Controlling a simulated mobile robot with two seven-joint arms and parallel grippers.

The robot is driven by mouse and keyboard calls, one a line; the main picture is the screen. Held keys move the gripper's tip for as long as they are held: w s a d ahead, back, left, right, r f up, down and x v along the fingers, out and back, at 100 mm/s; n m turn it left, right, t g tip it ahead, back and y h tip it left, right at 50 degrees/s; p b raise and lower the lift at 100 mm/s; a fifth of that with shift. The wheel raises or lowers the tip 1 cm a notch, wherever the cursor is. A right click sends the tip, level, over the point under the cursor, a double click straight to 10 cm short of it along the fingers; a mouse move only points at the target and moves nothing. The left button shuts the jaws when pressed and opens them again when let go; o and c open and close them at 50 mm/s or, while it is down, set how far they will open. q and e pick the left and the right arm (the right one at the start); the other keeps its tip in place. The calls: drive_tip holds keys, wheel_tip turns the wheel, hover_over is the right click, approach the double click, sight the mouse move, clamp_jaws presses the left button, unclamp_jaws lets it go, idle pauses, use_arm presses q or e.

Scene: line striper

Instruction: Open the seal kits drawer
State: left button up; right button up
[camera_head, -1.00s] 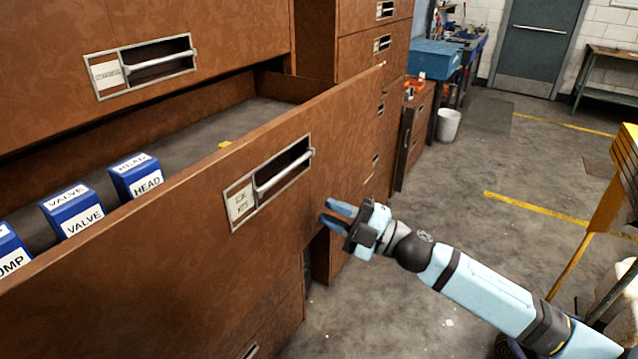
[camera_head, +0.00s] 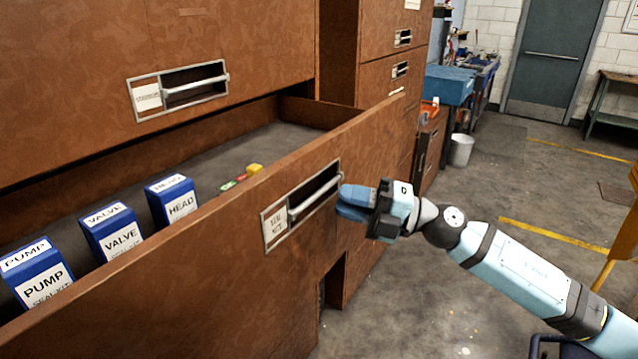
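The seal kits drawer (camera_head: 225,262) is pulled well out of the brown cabinet. Its front carries a metal frame with a label (camera_head: 276,226) and a bar handle (camera_head: 315,197). Inside stand blue boxes marked PUMP (camera_head: 40,280), VALVE (camera_head: 117,236) and HEAD (camera_head: 176,203), with small yellow, red and green items (camera_head: 246,174) farther along. My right gripper (camera_head: 342,202) is just right of and below the handle's far end, in front of the drawer face. Its blue fingers look slightly parted with nothing between them. My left gripper is not in view.
A shut drawer with its own handle (camera_head: 195,88) is above. More brown cabinets (camera_head: 385,75) stand behind, then a blue box (camera_head: 448,84) and a white bin (camera_head: 461,150). Open concrete floor lies to the right, with a yellow frame (camera_head: 618,240) at the right edge.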

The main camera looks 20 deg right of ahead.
sight(320, 191)
drive_tip(key=p+x, duration=0.1)
drive_tip(key=x, duration=0.4)
drive_tip(key=shift+w+a, duration=0.15)
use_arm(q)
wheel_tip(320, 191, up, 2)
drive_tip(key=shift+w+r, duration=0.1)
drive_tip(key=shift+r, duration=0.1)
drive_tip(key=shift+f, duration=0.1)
use_arm(e)
clamp_jaws()
